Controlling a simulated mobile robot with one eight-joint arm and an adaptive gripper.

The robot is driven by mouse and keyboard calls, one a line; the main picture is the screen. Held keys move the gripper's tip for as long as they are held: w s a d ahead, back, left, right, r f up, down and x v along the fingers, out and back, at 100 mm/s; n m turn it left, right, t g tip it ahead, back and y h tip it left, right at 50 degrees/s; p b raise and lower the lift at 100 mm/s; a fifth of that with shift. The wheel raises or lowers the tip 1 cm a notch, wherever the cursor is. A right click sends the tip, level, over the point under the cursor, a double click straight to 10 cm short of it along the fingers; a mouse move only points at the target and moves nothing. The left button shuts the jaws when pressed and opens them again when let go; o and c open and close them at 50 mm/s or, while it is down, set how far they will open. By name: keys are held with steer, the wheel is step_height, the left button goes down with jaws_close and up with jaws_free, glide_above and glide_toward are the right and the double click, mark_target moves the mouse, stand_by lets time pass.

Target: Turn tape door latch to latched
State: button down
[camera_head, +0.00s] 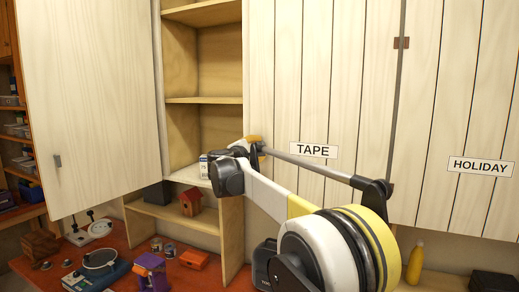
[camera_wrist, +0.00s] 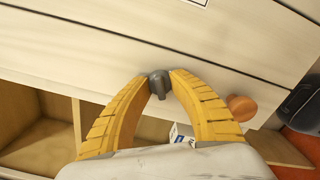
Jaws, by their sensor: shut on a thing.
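The pale plank door labelled TAPE (camera_head: 283,75) hangs in the middle of the head view and appears closed. Its dark grey latch (camera_wrist: 158,85) shows in the wrist view near the door's edge, with its tab pointing down in that picture. My gripper (camera_wrist: 162,78) has its yellow fingertips shut on the latch, one on each side. In the head view my gripper (camera_head: 254,142) is at the left edge of the TAPE door, and the latch is hidden there. A round wooden knob (camera_wrist: 241,107) is on the door, right of my fingers in the wrist view.
Open shelves (camera_head: 203,100) lie left of the TAPE door, with a swung-open pale door (camera_head: 90,90) beyond. A small box (camera_head: 203,168) stands on a shelf near my gripper. A door labelled HOLIDAY (camera_head: 455,100) is at right. A cluttered red bench (camera_head: 215,278) is below.

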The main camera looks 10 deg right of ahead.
steer(key=m, duration=0.5)
steer(key=shift+m, duration=0.3)
stand_by(0.4)
steer(key=c, duration=1.1)
jaws_free()
steer(key=shift+d, duration=0.1)
steer(key=v, duration=1.2)
steer(key=shift+b, duration=0.3)
